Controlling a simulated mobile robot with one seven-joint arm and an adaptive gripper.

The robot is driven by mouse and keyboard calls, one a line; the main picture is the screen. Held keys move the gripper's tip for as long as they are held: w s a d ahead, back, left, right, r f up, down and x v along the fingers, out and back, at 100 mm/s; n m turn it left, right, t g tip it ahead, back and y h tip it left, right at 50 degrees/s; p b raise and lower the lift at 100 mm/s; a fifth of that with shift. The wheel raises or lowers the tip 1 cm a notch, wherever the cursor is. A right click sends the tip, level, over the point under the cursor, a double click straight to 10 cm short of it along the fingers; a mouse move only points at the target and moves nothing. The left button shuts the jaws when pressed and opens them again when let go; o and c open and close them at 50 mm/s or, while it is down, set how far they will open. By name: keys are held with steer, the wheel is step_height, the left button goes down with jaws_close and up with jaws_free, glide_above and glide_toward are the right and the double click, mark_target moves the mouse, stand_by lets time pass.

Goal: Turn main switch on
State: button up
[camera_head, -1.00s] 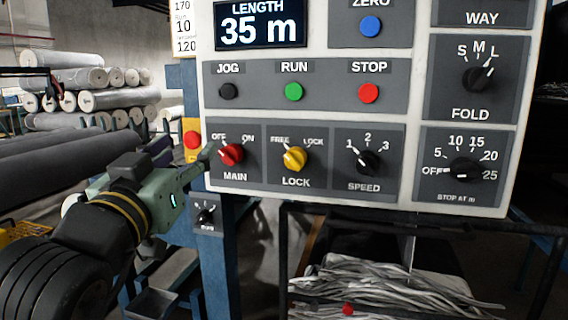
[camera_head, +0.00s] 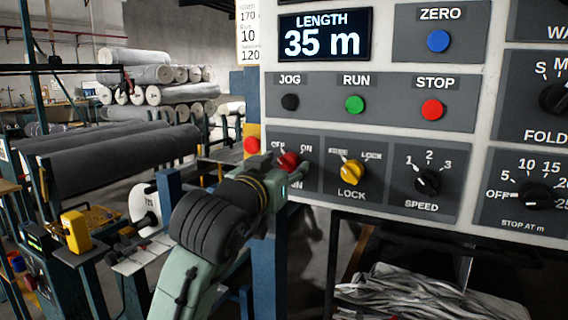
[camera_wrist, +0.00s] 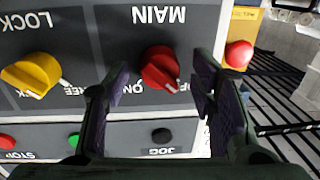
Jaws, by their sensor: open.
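The red MAIN switch knob (camera_head: 289,161) is on the panel's lower left, between the OFF and ON labels. It also shows in the wrist view (camera_wrist: 160,68), upside down, with its white pointer towards the OFF side. My gripper (camera_head: 295,170) is in front of this knob and covers part of the MAIN label. In the wrist view my gripper (camera_wrist: 161,64) is open, with one finger on each side of the red knob. Gaps show between the fingers and the knob. I cannot tell how deep the fingertips reach.
The yellow LOCK knob (camera_head: 352,172) sits just right of the MAIN switch. The black JOG button (camera_head: 290,102) is above. A red button on a yellow box (camera_head: 251,145) is close on the left. Grey rolls (camera_head: 110,155) lie further left.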

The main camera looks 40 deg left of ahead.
steer(key=c, duration=1.1)
steer(key=shift+c, duration=0.2)
steer(key=shift+f+m+b, duration=0.1)
steer(key=shift+m+b, duration=0.2)
steer(key=shift+b, duration=0.05)
steer(key=shift+a+m+t+h+b, duration=0.1)
steer(key=shift+m+t+h+b, duration=0.2)
steer(key=shift+m+b, duration=3.1)
steer(key=shift+m+t+h+b, duration=0.25)
steer(key=shift+m+b, duration=0.7)
steer(key=shift+m, duration=4.75)
